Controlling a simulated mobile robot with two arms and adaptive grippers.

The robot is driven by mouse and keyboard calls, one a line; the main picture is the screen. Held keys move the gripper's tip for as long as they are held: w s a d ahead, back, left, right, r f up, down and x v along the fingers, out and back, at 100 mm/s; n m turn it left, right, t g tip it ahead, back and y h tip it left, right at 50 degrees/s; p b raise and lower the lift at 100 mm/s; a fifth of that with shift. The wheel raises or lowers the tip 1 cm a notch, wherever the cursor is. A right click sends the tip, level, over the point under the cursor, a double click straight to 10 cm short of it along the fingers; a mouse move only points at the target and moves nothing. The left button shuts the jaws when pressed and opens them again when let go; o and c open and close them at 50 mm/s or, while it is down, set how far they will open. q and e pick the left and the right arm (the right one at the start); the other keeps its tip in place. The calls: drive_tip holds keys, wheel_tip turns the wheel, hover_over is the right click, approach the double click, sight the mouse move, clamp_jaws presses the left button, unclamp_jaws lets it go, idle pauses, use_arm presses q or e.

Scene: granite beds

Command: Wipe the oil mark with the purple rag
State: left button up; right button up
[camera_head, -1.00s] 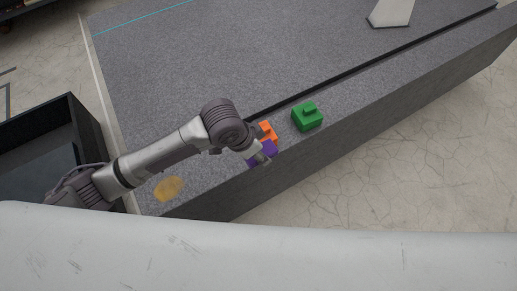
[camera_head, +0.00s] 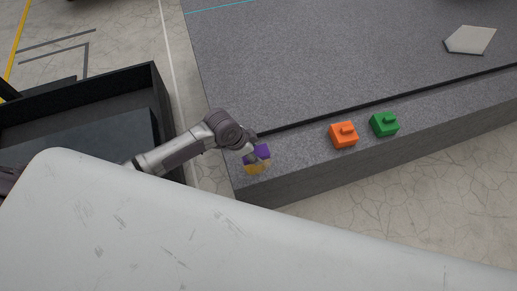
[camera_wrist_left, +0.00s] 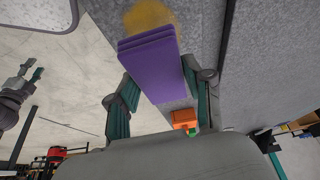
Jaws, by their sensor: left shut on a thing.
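The purple rag (camera_head: 261,150) is a thick folded block, and it fills the middle of the left wrist view (camera_wrist_left: 153,70). My left gripper (camera_head: 252,158) is shut on it, with a teal-padded finger on each side. The oil mark (camera_head: 254,169) is a yellow-brown patch near the left end of the granite bed's front strip. The rag overlaps its upper part in the head view. In the left wrist view the mark (camera_wrist_left: 152,14) shows just beyond the rag's end. I cannot tell whether they touch. What looks like my right gripper (camera_wrist_left: 32,72) is small at the left edge there.
An orange block (camera_head: 344,136) and a green block (camera_head: 385,124) stand on the strip to the right. A pale plate (camera_head: 470,40) lies farther back on the granite bed (camera_head: 300,60). A dark open bin (camera_head: 155,88) is at the left. The strip's front edge drops to the floor.

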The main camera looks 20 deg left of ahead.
sight(260, 169)
use_arm(q)
drive_tip(key=shift+w+d+f+b, duration=0.1)
drive_tip(key=shift+f+b, duration=0.55)
drive_tip(key=shift+f, duration=0.1)
wheel_tip(260, 169, down, 5)
drive_tip(key=b, duration=0.5)
drive_tip(key=shift+r, duration=0.15)
drive_tip(key=shift+s+d+r+p, duration=0.3)
drive_tip(key=shift+s+r+p, duration=0.2)
drive_tip(key=shift+p, duration=0.4)
drive_tip(key=shift+s+d+p, duration=0.3)
drive_tip(key=shift+s+p, duration=0.05)
drive_tip(key=shift+s, duration=0.1)
drive_tip(key=shift+s+d+f, duration=0.1)
drive_tip(key=shift+f, duration=0.1)
drive_tip(key=shift+f+b, duration=0.4)
drive_tip(key=shift+f, duration=0.25)
